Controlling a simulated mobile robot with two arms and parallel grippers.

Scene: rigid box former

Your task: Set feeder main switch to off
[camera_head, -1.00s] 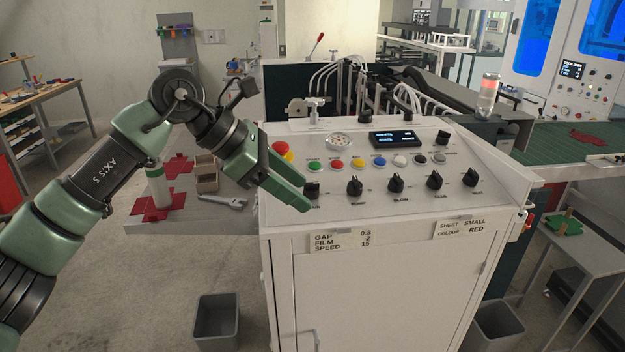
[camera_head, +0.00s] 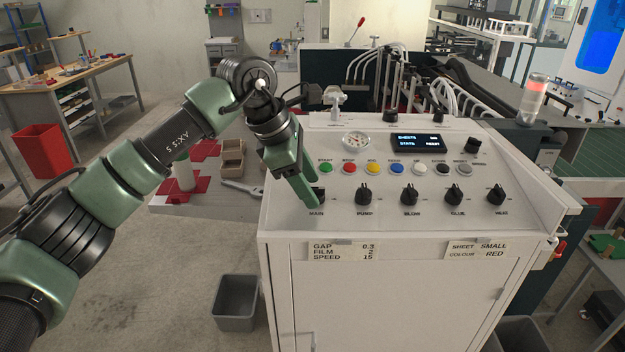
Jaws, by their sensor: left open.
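The feeder control panel (camera_head: 390,222) is a white sloped console with a row of black rotary knobs. The leftmost knob, the main switch (camera_head: 319,197), has the label MAIN below it and is partly hidden by my gripper. My left gripper (camera_head: 312,200) is open, pointing down with its green fingers at the main switch. I cannot tell whether the fingers touch the knob, and its pointer position is hidden. To the right are the pump knob (camera_head: 364,194), blow knob (camera_head: 410,194) and two more. My right gripper is not in view.
A row of coloured buttons lies above the knobs, with a lit display (camera_head: 417,142) and a gauge (camera_head: 356,141) behind. A side table (camera_head: 215,206) at left holds a bottle, red sheets and a wrench. A grey bin (camera_head: 236,302) stands on the floor.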

